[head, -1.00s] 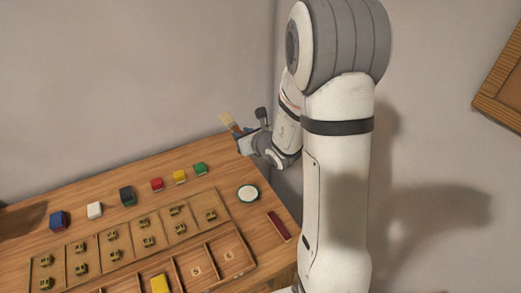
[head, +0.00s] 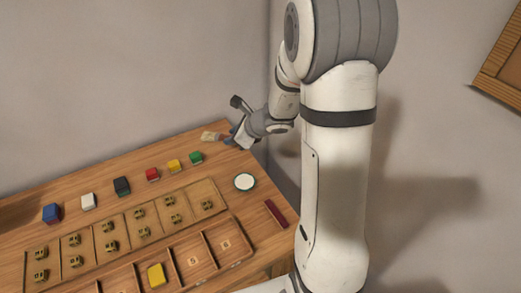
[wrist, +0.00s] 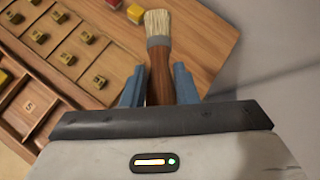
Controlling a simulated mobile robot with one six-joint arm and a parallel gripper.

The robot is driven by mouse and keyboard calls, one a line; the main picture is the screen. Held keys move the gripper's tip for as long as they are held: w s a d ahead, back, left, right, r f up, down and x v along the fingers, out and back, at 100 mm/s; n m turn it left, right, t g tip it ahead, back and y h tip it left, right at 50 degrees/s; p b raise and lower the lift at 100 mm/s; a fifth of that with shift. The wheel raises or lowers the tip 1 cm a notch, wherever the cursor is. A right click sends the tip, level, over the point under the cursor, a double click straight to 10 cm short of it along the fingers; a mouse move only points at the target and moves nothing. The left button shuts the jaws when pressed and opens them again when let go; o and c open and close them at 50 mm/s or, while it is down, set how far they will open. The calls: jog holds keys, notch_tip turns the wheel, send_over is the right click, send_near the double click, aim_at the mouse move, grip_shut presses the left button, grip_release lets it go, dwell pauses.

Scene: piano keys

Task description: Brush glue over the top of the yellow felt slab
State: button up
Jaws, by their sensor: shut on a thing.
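My gripper (head: 232,139) is shut on a brush near the back right corner of the table. The brush's pale bristles (head: 209,136) point left in the head view. In the wrist view, its brown handle (wrist: 160,75) sits between the blue fingers and its bristles (wrist: 157,23) point away from me. A yellow slab (head: 156,275), apparently the felt slab, lies in a tray compartment at the front, well away from the brush. A round dish with a white surface and dark green rim (head: 244,182) stands at the table's right, perhaps the glue.
A row of small blocks crosses the back: blue (head: 52,213), white (head: 88,201), dark (head: 122,187), red (head: 152,174), yellow (head: 174,166) and green (head: 196,158). A wooden tray (head: 252,250) holds numbered compartments and several small brass-coloured pieces. A dark red strip (head: 276,213) lies near the right edge.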

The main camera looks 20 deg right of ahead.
jog(key=s+d+f+n+g+h+b, duration=0.2)
jog(key=d+f+n+b, duration=0.5)
jog(key=f+n, duration=0.4)
jog(key=n+h+b, duration=0.1)
jog(key=n, duration=0.1)
jog(key=shift+s+d+f+n, duration=0.2)
jog(key=shift+d+n, duration=0.1)
jog(key=shift+f+b, duration=0.5)
jog(key=shift+b, duration=0.2)
dwell(2.4)
notch_tip(320, 180, up, 7)
jog(key=p, duration=0.5)
jog(key=shift+p, duration=0.35)
jog(key=shift+s+h, duration=0.1)
jog(key=shift+h, duration=0.2)
dwell(0.4)
